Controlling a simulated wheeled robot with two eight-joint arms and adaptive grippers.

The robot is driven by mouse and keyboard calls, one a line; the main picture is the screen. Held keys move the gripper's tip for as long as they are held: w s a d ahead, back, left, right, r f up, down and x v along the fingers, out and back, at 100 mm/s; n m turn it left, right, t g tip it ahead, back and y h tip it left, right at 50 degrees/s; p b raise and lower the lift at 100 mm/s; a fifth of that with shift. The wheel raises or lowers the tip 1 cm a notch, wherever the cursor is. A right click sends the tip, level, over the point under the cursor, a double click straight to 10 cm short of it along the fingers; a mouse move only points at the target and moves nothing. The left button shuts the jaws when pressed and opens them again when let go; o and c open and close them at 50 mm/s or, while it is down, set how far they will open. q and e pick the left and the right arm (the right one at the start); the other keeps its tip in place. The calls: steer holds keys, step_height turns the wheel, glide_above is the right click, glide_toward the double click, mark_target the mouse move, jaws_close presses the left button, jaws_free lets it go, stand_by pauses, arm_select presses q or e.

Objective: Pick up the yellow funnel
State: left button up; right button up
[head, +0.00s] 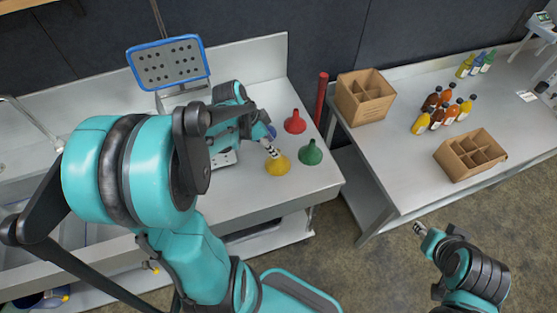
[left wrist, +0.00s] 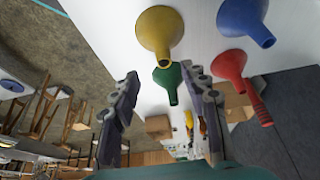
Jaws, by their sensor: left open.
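The yellow funnel (head: 277,165) stands wide end down on the metal counter in the head view. It also shows at the top of the left wrist view (left wrist: 160,32), spout toward the camera. My left gripper (head: 271,150) is right by the yellow funnel in the head view, covering part of its spout. In the left wrist view my left gripper (left wrist: 158,95) is open, with nothing between its fingers, and the funnel appears just beyond and above the fingertips. My right gripper (head: 418,229) is low at the right of the head view, away from the counter; its fingers are too small to judge.
A green funnel (head: 311,153), a red funnel (head: 295,122) and a mostly hidden blue funnel (head: 271,132) stand close around. A red post (head: 321,98) rises by the counter's right end. The right table (head: 400,165) holds bottles and divided boxes (head: 364,97).

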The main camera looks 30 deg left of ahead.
mark_target(278, 159)
arm_select(q)
steer(key=x, duration=0.2)
steer(key=b+x, duration=0.1)
steer(key=x, duration=0.1)
steer(key=b+x, duration=0.1)
steer(key=x, duration=0.1)
steer(key=shift+w+a, duration=0.15)
steer(key=shift+a, duration=0.1)
steer(key=shift+w+d+f, duration=0.15)
steer(key=shift+f, duration=0.2)
jaws_close()
